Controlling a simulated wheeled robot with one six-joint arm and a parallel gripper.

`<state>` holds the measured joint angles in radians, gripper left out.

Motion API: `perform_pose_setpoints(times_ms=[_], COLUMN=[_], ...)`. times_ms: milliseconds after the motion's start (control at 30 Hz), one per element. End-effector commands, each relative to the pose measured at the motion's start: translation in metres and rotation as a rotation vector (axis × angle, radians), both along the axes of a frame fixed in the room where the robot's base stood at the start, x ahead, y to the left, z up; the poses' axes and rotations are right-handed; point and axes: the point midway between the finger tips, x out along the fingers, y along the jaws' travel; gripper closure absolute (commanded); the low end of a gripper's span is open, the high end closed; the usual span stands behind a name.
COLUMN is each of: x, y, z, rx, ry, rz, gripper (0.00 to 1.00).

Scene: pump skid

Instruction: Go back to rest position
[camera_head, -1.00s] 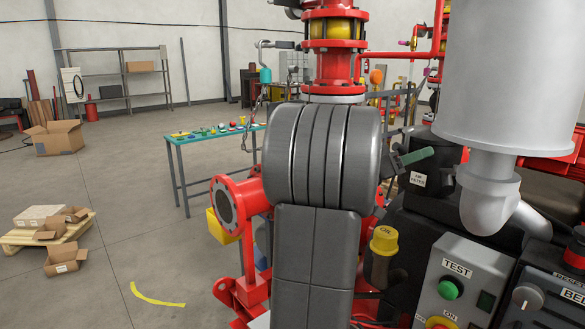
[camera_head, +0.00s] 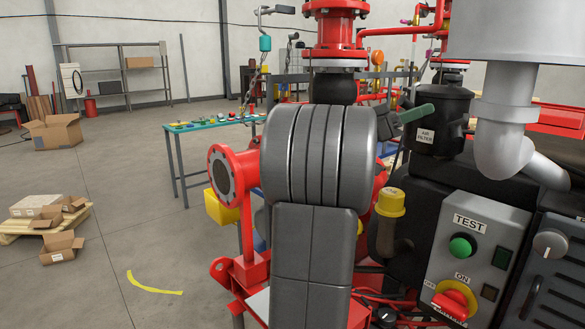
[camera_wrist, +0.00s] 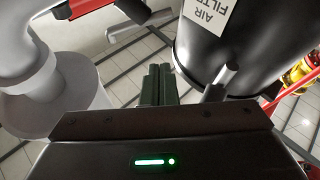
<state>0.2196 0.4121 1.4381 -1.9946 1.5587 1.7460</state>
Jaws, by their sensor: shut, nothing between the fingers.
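My gripper (camera_head: 418,112) has dark green fingers and shows in the head view at the right of my arm, just left of the black air filter (camera_head: 445,115). In the wrist view my gripper (camera_wrist: 158,85) has its two fingers together with nothing between them. The air filter, with its white label, also shows in the wrist view (camera_wrist: 215,55) close to the right of the fingers. From the pictures I cannot tell whether they touch. My grey arm covers the middle of the head view and hides part of the red pump.
A white silencer (camera_head: 505,45) and its elbow pipe (camera_head: 510,150) stand close at the right. Below are the test panel (camera_head: 465,262) and a yellow-capped oil filler (camera_head: 390,202). A red flange (camera_head: 222,178) is left of my arm. Open floor lies left, before a bench (camera_head: 190,130).

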Motion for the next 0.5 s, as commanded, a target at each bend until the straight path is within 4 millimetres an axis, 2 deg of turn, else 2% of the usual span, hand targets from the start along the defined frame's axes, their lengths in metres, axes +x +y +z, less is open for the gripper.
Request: perform_pose_setpoints(times_ms=[33, 500], x=[0.0003, -0.0018], y=[0.0006, 0.0053], z=[-0.0062, -0.0128], rx=[-0.002, -0.024], ry=[-0.017, -0.168], rz=[0.001, 0.001], gripper=[1.00, 1.00])
